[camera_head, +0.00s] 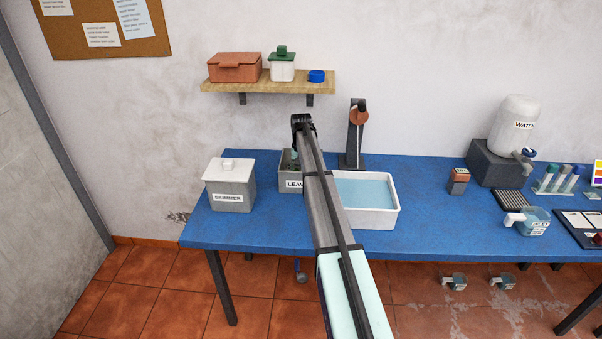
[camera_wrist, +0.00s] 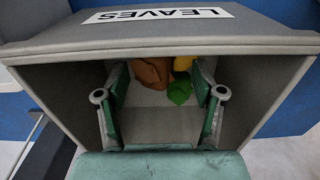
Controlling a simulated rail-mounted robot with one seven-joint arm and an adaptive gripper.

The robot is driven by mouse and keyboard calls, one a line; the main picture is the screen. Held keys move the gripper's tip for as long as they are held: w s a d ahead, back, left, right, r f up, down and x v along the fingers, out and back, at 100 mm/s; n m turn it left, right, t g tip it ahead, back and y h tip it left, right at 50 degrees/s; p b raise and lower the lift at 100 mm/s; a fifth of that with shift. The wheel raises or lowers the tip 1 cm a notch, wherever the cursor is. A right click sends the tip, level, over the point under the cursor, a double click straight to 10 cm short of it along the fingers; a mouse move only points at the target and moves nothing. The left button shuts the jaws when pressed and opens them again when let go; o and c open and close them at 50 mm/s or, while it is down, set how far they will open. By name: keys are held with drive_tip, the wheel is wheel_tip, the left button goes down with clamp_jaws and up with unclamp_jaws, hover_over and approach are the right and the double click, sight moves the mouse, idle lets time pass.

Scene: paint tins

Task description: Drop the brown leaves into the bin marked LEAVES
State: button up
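The grey bin marked LEAVES (camera_head: 291,184) stands on the blue table, partly hidden by my arm. My gripper (camera_head: 294,157) points down into its mouth. In the wrist view the bin's wall (camera_wrist: 55,90) surrounds my gripper (camera_wrist: 161,85), and its label is upside down at the top. The two green fingers are wide apart with nothing held between them. Beyond the fingertips, on the bin's floor, lie a brown leaf shape (camera_wrist: 152,72), a yellow piece (camera_wrist: 184,62) and a green piece (camera_wrist: 180,90), close together. The brown shape is partly hidden by a finger.
A lidded SKIMMER box (camera_head: 229,190) stands left of the bin. A white basin of water (camera_head: 392,216) is on its right, with a dark upright stand (camera_head: 352,150) behind. A wooden shelf (camera_head: 290,86) with containers hangs above.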

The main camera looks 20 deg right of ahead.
wheel_tip(320, 180, up, 13)
drive_tip(key=b, duration=0.2)
idle(0.6)
drive_tip(key=shift+r, duration=0.1)
